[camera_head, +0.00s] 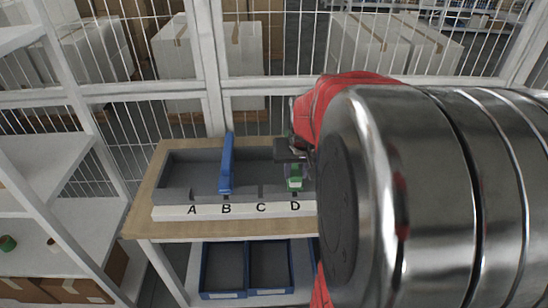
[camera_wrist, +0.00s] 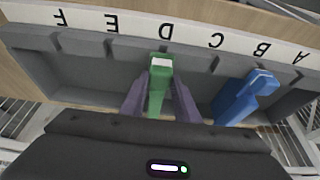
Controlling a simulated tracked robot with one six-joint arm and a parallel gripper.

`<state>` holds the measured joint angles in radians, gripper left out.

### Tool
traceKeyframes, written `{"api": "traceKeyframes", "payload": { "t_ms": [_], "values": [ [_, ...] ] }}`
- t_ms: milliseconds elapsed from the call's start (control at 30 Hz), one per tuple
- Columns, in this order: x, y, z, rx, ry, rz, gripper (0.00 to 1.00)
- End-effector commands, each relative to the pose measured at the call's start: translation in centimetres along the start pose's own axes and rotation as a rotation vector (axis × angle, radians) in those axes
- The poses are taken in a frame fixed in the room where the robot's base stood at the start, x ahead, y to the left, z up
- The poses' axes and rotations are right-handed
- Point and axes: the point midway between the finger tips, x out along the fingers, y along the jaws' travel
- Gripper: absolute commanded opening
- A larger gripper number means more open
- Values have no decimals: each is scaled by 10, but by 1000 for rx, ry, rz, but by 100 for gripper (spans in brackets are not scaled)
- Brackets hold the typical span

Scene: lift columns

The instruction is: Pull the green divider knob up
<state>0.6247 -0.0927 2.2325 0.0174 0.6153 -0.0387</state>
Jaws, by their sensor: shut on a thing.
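The green divider knob (camera_wrist: 160,84) stands at slot D of the grey rack. My gripper (camera_wrist: 159,100) is shut on it, with one purple-grey finger on each side. In the head view the green knob (camera_head: 294,178) shows at the letter D, and my gripper (camera_head: 290,152) is beside and above it, partly hidden by my arm. A blue divider (camera_head: 226,165) stands at slot B, and it also shows in the wrist view (camera_wrist: 243,97). How far the green divider is raised I cannot tell.
The grey rack (camera_head: 176,160) sits on a wooden-topped table with a white lettered strip (camera_head: 170,213) along its front. Blue bins (camera_head: 224,293) are on the shelf below. White shelves (camera_head: 50,165) stand at the left, and a white wire fence (camera_head: 213,80) is behind.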

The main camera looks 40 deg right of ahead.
Motion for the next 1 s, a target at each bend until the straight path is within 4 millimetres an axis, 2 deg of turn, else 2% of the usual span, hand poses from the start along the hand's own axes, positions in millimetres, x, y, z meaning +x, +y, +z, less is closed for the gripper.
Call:
{"api": "traceKeyframes", "payload": {
  "t_ms": [133, 167, 400, 767, 1000],
  "values": [
    [-4, 0, -4, 0, 10, 0, 0],
    [-4, 0, -4, 0, 11, 0, 29],
    [-3, 0, -3, 0, 8, 0, 46],
    [-5, 1, -3, 1, 8, 1, 47],
    [-27, 1, -3, 2, 10, 1, 47]
  ]
}}
